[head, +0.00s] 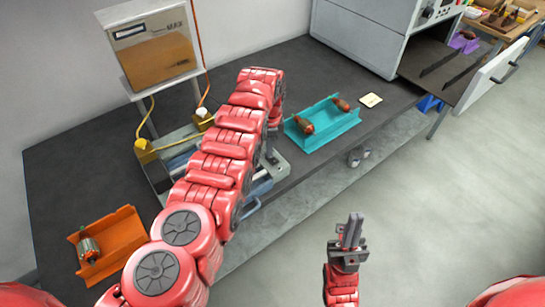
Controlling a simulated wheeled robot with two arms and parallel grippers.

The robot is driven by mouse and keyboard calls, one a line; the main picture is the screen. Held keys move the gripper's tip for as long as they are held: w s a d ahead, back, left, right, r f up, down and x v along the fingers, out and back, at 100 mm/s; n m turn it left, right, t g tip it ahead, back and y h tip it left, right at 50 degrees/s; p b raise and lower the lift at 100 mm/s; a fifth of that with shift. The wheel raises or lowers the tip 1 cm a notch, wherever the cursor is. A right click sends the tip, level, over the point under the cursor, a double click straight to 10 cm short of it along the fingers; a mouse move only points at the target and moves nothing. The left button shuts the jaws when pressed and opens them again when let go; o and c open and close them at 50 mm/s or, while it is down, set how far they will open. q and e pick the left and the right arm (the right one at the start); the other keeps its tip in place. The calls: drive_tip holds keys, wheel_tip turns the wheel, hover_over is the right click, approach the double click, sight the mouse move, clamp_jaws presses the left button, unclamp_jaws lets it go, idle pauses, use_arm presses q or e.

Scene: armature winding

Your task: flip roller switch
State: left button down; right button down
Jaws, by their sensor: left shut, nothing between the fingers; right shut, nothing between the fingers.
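My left arm reaches across the bench and covers much of the grey winding machine (180,150). My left gripper (268,155) points down at the machine's right side, partly hidden behind its own arm, shut and empty. I cannot make out the roller switch; it may be behind the arm. Yellow fittings (146,151) with a yellow and an orange cable show on the machine's left. My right gripper (350,232) is shut and empty over the floor in front of the bench, pointing up in the picture.
A teal tray (333,138) with two copper-coloured armatures stands right of the machine. An orange tray (125,222) with an armature lies at left. A display box (150,45) stands behind. A grey cabinet (375,35) is at the back right.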

use_arm(q)
wheel_tip(320, 180, up, 2)
drive_tip(key=shift+r+p, duration=0.1)
drive_tip(key=shift+p, duration=0.55)
wheel_tip(320, 180, up, 2)
drive_tip(key=shift+p, duration=0.6)
wheel_tip(320, 180, up, 2)
